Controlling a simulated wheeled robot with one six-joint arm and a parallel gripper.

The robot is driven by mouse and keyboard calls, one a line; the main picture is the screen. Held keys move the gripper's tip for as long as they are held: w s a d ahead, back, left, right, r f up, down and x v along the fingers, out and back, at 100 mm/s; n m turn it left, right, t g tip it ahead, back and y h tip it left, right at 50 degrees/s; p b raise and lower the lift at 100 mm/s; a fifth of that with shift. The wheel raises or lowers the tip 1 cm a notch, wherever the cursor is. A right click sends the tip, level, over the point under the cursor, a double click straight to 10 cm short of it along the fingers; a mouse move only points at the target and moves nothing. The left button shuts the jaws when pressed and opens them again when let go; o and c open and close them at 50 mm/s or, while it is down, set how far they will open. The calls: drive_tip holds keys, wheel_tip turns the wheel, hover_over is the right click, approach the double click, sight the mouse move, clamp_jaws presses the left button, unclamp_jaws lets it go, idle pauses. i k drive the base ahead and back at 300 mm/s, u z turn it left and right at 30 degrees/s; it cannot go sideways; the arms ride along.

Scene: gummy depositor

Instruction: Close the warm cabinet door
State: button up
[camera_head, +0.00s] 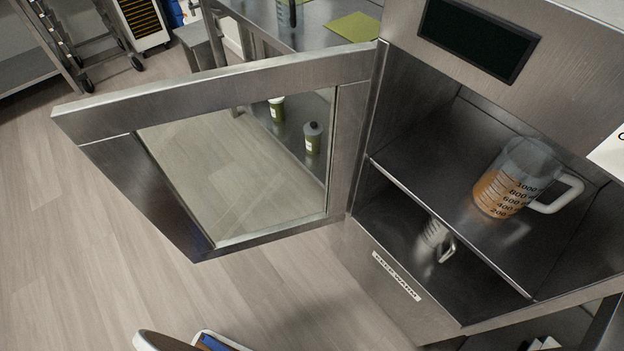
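The warm cabinet (480,70) stands at the right, with a dark display panel (478,40) on its upper front and a "KEEP WARM" label (397,276) below its opening. Its door (220,87) has a steel frame around a clear window and stands wide open, swung out to the left from the hinge side near the middle of the view. A measuring jug (513,180) with orange liquid stands on the upper shelf. My gripper is not in view.
A steel table (325,22) with a green mat (352,27) stands behind the door. Wheeled racks (143,22) stand at the upper left. The wooden floor (70,230) at the left is clear.

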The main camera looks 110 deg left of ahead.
sight(104, 127)
drive_tip(key=z, duration=0.05)
drive_tip(key=k, duration=2.35)
drive_tip(key=u, duration=3.05)
drive_tip(key=k, duration=0.65)
drive_tip(key=z, duration=0.55)
drive_tip(key=i, duration=0.45)
drive_tip(key=u, duration=0.1)
